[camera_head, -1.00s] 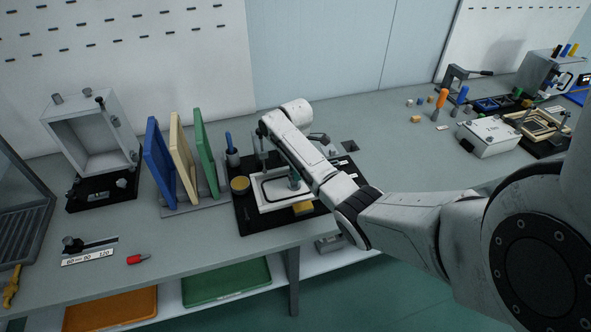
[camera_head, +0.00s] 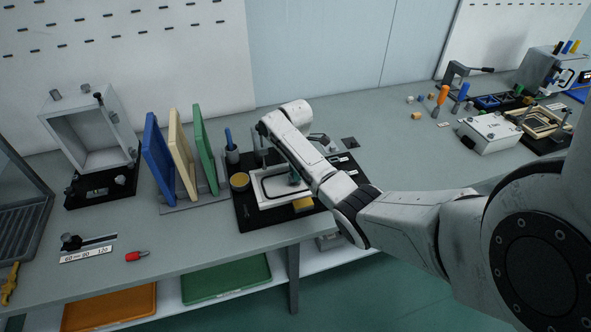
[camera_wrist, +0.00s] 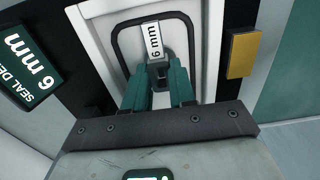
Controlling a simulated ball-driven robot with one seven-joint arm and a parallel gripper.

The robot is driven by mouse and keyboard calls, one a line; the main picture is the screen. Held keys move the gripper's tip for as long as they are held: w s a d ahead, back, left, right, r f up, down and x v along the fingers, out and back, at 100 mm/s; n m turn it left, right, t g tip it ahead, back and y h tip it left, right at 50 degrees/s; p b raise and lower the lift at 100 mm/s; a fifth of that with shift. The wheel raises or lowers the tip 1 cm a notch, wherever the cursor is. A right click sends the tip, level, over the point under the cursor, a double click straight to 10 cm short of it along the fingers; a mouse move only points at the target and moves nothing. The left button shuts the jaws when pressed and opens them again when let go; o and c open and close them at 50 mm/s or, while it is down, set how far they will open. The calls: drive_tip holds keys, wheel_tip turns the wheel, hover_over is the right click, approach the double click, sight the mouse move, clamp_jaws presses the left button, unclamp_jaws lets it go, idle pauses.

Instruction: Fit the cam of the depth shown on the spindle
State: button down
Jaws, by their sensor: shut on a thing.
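My gripper (camera_wrist: 158,92) has green fingers and is shut on a dark grey piece, apparently the cam (camera_wrist: 157,72). A white strip reading "6 mm" (camera_wrist: 153,40) extends from it in the wrist view; I cannot tell whether they are one part. Both lie over a white panel (camera_wrist: 97,35) with a black rounded seal outline (camera_wrist: 118,45). A dark green sign (camera_wrist: 30,70) at left reads "SEAL DE…" and "6 mm". In the head view my gripper (camera_head: 295,178) is low over the white panel (camera_head: 268,201). The spindle cannot be made out; the fingers hide what lies beneath.
The panel stands on a black base (camera_head: 247,215). A yellow block (camera_head: 303,204) sits at its front edge, a round tan-topped piece (camera_head: 240,181) at its left. Blue, cream and green upright boards (camera_head: 204,150) stand further left. The bench between base and red marker (camera_head: 136,256) is clear.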

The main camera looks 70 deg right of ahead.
drive_tip(key=shift+f+b, duration=0.45)
drive_tip(key=shift+f, duration=0.3)
drive_tip(key=c, duration=0.8)
unclamp_jaws()
drive_tip(key=shift+c, duration=0.2)
drive_tip(key=shift+r, duration=0.15)
wheel_tip(320, 180, up, 11)
drive_tip(key=shift+f+b, duration=0.2)
drive_tip(key=shift+b, duration=0.15)
